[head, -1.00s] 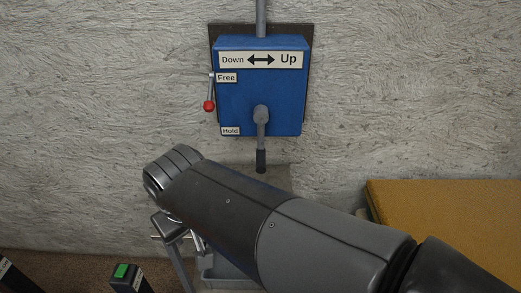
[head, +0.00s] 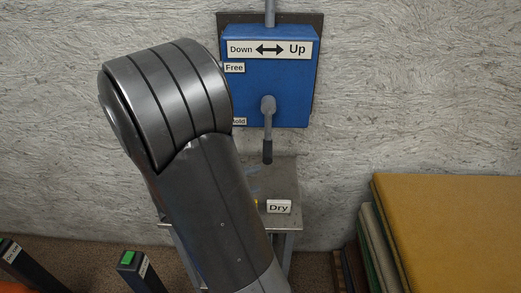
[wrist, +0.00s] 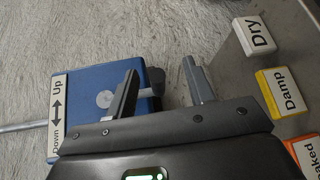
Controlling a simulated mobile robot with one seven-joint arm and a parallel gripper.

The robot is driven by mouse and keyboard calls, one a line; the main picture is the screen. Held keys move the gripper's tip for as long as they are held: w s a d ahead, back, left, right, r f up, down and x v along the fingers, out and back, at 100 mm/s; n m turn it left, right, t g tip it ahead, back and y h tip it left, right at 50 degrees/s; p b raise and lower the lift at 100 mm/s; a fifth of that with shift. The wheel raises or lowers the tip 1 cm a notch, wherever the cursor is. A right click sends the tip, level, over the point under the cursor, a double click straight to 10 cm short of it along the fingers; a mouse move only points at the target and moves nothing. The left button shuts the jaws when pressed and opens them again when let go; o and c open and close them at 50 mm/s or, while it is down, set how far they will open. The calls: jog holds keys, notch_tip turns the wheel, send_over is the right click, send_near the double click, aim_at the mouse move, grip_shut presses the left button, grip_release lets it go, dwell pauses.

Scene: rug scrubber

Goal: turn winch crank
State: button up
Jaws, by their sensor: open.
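The blue winch box (head: 295,90) hangs on the wall, marked Down and Up with a double arrow. Its grey crank (head: 268,108) points straight down, with a black grip (head: 267,152) at the end. In the wrist view the box (wrist: 85,80) is turned sideways, and the round crank hub (wrist: 105,98) shows left of my gripper's fingers. My gripper (wrist: 160,66) is open. Part of the crank arm (wrist: 153,91) shows between the fingers; contact cannot be told. In the head view my arm hides the gripper and the red-knobbed lever at the Free and Hold labels.
A grey metal stand with a Dry label (head: 279,207) is below the box; Damp (wrist: 283,92) shows in the wrist view. A stack with a mustard top (head: 450,220) stands at right. A post with a green button (head: 128,258) is at lower left.

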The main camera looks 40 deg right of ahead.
aim_at(267, 153)
jog(key=w+f+n+t+h, duration=0.2)
jog(key=w+n+t+h, duration=0.1)
jog(key=w+t+h, duration=0.15)
jog(key=shift+g+y, duration=0.25)
jog(key=shift+y, duration=0.2)
jog(key=d, duration=0.4)
jog(key=d+r, duration=0.1)
jog(key=d, duration=0.6)
jog(key=shift+w+d+r, duration=0.3)
jog(key=shift+w+r, duration=0.1)
grip_shut()
